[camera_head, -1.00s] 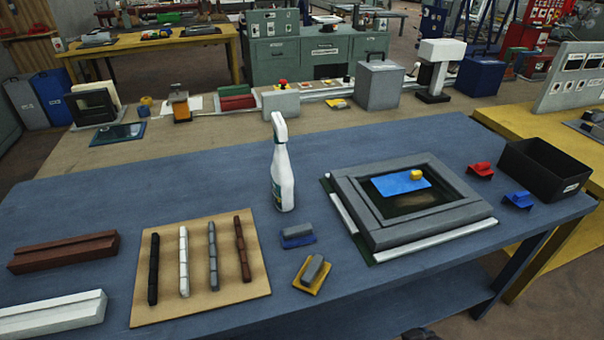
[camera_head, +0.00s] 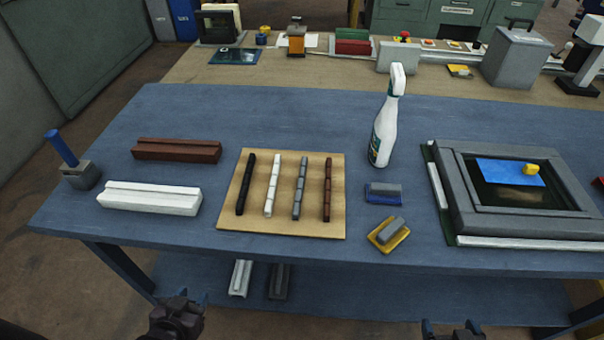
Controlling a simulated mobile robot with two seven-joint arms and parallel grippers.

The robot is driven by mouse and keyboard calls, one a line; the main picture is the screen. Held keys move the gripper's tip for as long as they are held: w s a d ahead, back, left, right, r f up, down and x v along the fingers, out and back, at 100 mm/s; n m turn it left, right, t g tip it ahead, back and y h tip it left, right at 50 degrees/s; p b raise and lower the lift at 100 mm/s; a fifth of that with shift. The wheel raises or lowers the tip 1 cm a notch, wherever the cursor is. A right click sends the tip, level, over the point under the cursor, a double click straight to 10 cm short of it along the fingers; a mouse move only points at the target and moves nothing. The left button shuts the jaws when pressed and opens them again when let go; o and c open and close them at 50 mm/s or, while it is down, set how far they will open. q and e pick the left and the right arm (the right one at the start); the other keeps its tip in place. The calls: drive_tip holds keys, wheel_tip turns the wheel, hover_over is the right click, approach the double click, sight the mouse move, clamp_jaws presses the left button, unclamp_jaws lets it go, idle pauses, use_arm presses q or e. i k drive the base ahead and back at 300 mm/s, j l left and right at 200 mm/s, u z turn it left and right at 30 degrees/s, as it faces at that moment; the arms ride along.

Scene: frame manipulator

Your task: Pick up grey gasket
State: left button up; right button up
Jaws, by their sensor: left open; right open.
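The grey gasket (camera_head: 299,189) is a thin segmented strip lying on a tan board (camera_head: 283,229) on the blue table. It is third from the left, between a white strip (camera_head: 272,186) and a brown strip (camera_head: 327,191); a black strip (camera_head: 245,184) lies at the far left. My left gripper (camera_head: 180,297) is at the bottom edge, open and in front of the table, well apart from the gasket. My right gripper (camera_head: 451,325) is open at the bottom edge, only its tips showing. Nothing shows between either gripper's fingers.
White (camera_head: 150,198) and brown (camera_head: 177,150) profiles lie left of the board. A spray bottle (camera_head: 383,130), blue block (camera_head: 383,193) and yellow-based block (camera_head: 389,236) stand to the right, before a grey frame (camera_head: 470,215). A blue-handled tool (camera_head: 78,172) stands far left. The table's front strip is clear.

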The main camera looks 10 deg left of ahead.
sight(302, 174)
drive_tip(key=k+u, duration=0.15)
drive_tip(key=u, duration=0.2)
drive_tip(key=k+j+u, duration=0.15)
drive_tip(key=u, duration=0.2)
drive_tip(key=k+j+u, duration=0.15)
drive_tip(key=u, duration=0.2)
